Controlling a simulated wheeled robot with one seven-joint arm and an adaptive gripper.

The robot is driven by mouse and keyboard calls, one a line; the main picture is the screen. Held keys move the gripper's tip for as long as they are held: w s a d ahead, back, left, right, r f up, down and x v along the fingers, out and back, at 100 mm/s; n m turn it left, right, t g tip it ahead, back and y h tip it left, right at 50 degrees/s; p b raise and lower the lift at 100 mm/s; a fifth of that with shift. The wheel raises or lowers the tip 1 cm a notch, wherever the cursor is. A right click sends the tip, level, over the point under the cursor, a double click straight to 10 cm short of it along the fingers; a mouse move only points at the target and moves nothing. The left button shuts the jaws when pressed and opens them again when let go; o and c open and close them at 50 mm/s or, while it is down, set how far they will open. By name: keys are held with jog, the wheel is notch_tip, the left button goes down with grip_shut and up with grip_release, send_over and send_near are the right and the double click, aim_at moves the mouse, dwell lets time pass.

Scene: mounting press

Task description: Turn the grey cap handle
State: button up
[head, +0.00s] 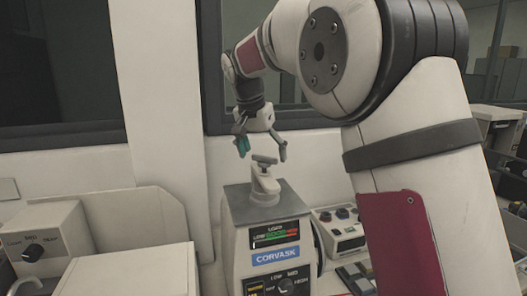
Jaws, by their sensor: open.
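The grey cap handle (264,159) is a short bar on a pale neck that rises from the top of the mounting press. The press (272,235) has a grey top plate and a front panel with a small display and a blue CORVASK label. My gripper (262,152) hangs just above the handle with its fingers spread. The left finger looks teal and the right one grey. No finger visibly closes on the handle. Whether a fingertip touches it cannot be told from this view.
A beige unit with a black knob (33,250) stands at the left, next to a pale box (130,272). A small control box with knobs (340,232) sits right of the press. A wall and dark window frames (165,135) are behind. My arm covers much of the right side.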

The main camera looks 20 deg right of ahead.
jog(key=shift+f, duration=0.1)
jog(key=c, duration=1.2)
jog(key=shift+o, duration=0.2)
jog(key=shift+n, duration=0.3)
jog(key=n, duration=0.1)
jog(key=n+y, duration=0.1)
jog(key=n, duration=0.1)
jog(key=shift+d+n+t, duration=0.2)
jog(key=shift+n+t, duration=0.1)
jog(key=shift+t, duration=0.1)
jog(key=shift+n+t+y, duration=0.3)
jog(key=shift+n+y, duration=0.5)
jog(key=shift+n, duration=1)
jog(key=o, duration=1.2)
jog(key=shift+c, duration=0.2)
